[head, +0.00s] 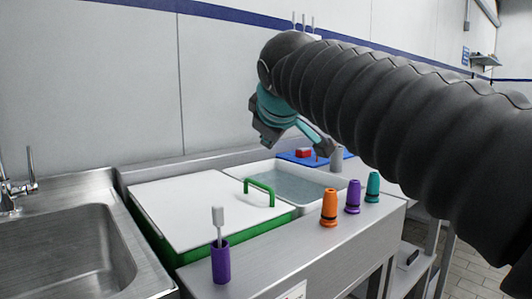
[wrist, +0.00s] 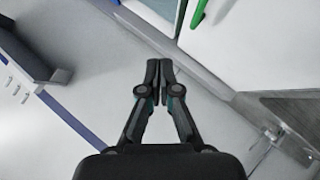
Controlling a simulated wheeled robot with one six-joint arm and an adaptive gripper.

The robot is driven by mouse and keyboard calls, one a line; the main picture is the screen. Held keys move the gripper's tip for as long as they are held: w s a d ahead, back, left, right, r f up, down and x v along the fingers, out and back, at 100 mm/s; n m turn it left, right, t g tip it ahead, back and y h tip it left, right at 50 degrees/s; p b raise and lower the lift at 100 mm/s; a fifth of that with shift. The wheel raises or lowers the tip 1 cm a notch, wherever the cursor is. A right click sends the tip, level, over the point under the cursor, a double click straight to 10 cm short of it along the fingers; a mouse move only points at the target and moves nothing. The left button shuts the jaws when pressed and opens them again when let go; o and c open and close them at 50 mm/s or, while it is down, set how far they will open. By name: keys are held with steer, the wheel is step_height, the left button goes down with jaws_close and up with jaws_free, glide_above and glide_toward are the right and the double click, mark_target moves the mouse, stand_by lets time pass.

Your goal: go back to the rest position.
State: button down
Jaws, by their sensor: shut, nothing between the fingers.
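My gripper (wrist: 159,68) shows in the wrist view with its two fingertips together and nothing between them. In the head view only part of my gripper shows, at the end of my dark ribbed arm, above the back of the counter. It is raised clear of the things below it. The wrist view looks past the fingers at pale wall and the counter's back edge.
A white-lidded green box (head: 195,212) with a green handle (head: 262,188) stands beside a tray of liquid (head: 290,182). Orange (head: 329,207), purple (head: 353,197) and teal (head: 373,187) cones line the front right. A purple holder (head: 221,262) with a grey-topped stick stands front left. A sink (head: 65,250) is left.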

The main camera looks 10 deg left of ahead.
steer(key=s+d+f+m+g+h, duration=0.1)
steer(key=s+d+f+m, duration=0.15)
steer(key=d+f, duration=0.2)
steer(key=s+d+f+m, duration=0.1)
steer(key=s+d+f, duration=0.2)
steer(key=d, duration=0.3)
steer(key=s+d+f+m+g, duration=0.1)
steer(key=s+d+f+m, duration=0.2)
steer(key=s+f, duration=0.3)
steer(key=s+d+f+m+g+h, duration=0.1)
steer(key=s+d+f, duration=0.4)
steer(key=f, duration=0.6)
steer(key=s+d+f+m+g+h, duration=0.1)
steer(key=s+d+f+m+g, duration=0.1)
steer(key=s+d+f+m, duration=0.3)
step_height(320, 180, down, 4)
steer(key=shift+s+f, duration=0.25)
steer(key=shift+s, duration=0.8)
steer(key=shift+d+m, duration=0.1)
steer(key=shift+m, duration=0.15)
